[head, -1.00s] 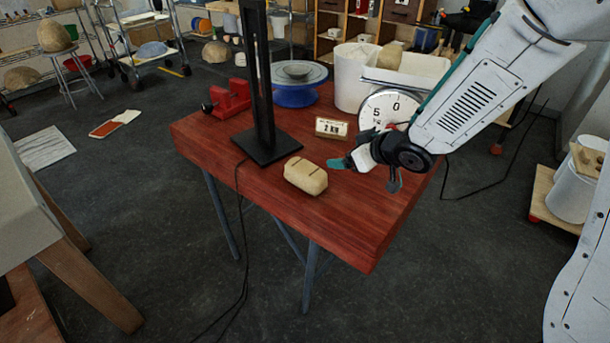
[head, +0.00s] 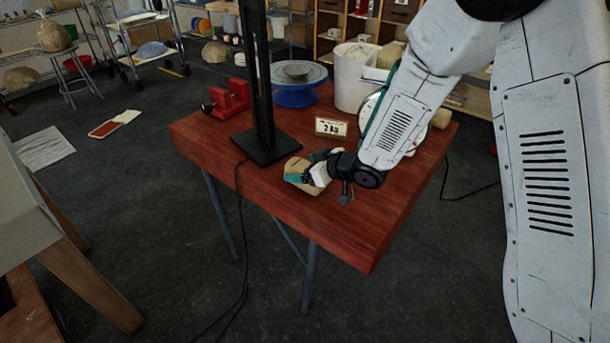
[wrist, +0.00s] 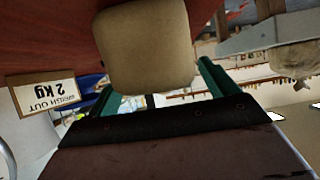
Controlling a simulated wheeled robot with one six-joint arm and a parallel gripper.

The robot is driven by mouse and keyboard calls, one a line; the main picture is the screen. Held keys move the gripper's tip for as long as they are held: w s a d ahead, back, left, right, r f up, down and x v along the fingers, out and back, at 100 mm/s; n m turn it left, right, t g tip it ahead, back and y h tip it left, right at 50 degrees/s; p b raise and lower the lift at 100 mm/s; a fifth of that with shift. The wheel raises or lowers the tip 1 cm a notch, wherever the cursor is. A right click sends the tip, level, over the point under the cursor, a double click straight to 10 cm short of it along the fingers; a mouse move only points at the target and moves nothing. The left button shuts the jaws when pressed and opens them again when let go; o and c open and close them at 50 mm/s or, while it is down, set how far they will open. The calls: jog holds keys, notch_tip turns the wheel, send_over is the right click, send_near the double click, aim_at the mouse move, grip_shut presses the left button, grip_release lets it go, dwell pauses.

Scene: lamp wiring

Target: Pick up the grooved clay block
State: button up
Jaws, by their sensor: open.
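The grooved clay block (head: 294,163) is a tan, rounded block on the red table, just in front of the black stand's base. In the head view my gripper (head: 303,179) is right at it and covers much of it, including its grooves. In the wrist view the block (wrist: 147,50) fills the top middle, its plain face towards me. My gripper (wrist: 155,83) is open, with one green finger by the block's left side and one by its right. I cannot tell whether either finger touches it.
A black upright stand (head: 266,147) rises close behind the block. A "2 kg" card (head: 331,127) stands behind my gripper. A red clamp (head: 231,98), a blue turntable (head: 295,94) and a white bucket (head: 353,75) are farther back. The table's (head: 345,235) front is clear.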

jog(key=c, duration=1.5)
jog(key=shift+r, duration=0.1)
grip_shut()
jog(key=shift+w+r, duration=0.1)
jog(key=shift+r, duration=0.05)
